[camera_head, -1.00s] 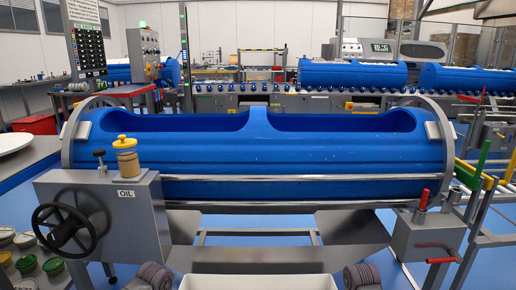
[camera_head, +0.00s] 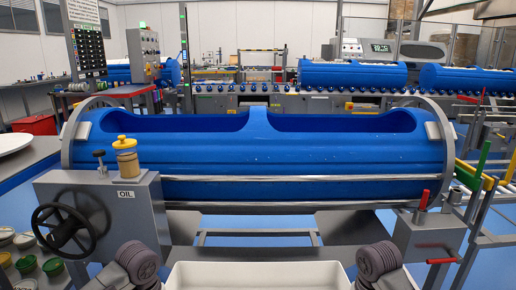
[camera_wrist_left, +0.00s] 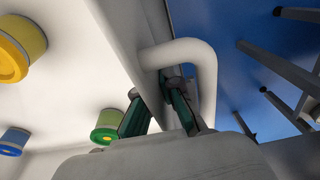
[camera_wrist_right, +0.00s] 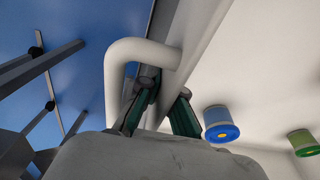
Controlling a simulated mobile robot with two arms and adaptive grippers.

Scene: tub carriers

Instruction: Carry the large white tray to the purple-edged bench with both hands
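The large white tray (camera_head: 253,274) shows at the bottom middle of the head view, mostly cut off by the frame edge. Several lidded tubs, such as a yellow one (camera_wrist_left: 20,48) and a blue one (camera_wrist_right: 220,124), stand inside it in the wrist views. My left gripper (camera_wrist_left: 157,90) has its green fingers on either side of the tray wall at the white handle, closed on it. My right gripper (camera_wrist_right: 165,90) holds the opposite handle side the same way. In the head view both fingertips are hidden. I cannot make out a purple-edged bench.
A large blue drum machine (camera_head: 290,160) stands straight ahead, with an oil box and handwheel (camera_head: 70,228) at left and a grey box with a red lever (camera_head: 428,238) at right. Several tubs (camera_head: 26,264) sit low at left. A grey-topped bench (camera_head: 28,172) is farther left.

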